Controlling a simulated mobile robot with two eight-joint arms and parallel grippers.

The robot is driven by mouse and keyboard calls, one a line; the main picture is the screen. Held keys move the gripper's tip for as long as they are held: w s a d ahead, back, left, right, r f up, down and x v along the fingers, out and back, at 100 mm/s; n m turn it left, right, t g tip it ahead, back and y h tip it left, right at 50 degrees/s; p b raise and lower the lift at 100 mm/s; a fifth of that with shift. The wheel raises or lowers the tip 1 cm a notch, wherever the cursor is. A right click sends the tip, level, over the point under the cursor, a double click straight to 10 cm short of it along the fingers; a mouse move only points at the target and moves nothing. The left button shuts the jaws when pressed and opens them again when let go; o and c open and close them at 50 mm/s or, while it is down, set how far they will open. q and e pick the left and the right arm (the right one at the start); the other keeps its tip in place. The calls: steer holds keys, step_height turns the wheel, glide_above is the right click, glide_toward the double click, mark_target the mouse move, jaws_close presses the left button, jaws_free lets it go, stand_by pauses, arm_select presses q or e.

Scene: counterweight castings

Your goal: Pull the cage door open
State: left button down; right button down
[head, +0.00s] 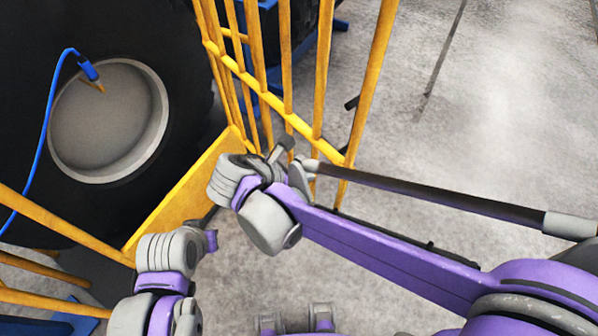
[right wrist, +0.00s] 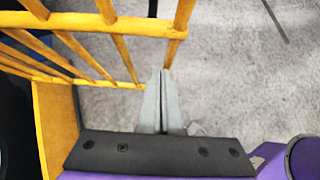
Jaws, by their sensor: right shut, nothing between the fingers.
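The cage door (head: 288,112) is a panel of yellow vertical bars with crossrails, running from the top of the head view down to its near corner. It stands at an angle to a solid yellow plate (head: 185,192). My right gripper (head: 290,158) is by the door's lower bars. In the right wrist view, its two grey fingers (right wrist: 164,85) are together and empty, with tips close to an end bar (right wrist: 180,32) of the door. I cannot tell whether they touch it. Part of my left arm shows at lower left, but its fingers do not.
A big black tire with a grey round hub (head: 105,118) stands at left, with a blue cable (head: 45,135) hanging by it. Yellow rails (head: 55,222) cross the lower left. The grey concrete floor (head: 480,110) is open at right.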

mark_target(334, 166)
steer(key=w+d+f, duration=0.2)
steer(key=d, duration=0.1)
steer(key=w+d+f, duration=0.1)
steer(key=d, duration=0.1)
steer(key=shift+w+d+f+p, duration=0.1)
steer(key=shift+w+p, duration=0.25)
steer(key=shift+w, duration=0.05)
steer(key=shift+w+d+f, duration=0.1)
steer(key=shift+w+d, duration=0.25)
steer(key=shift+d, duration=0.1)
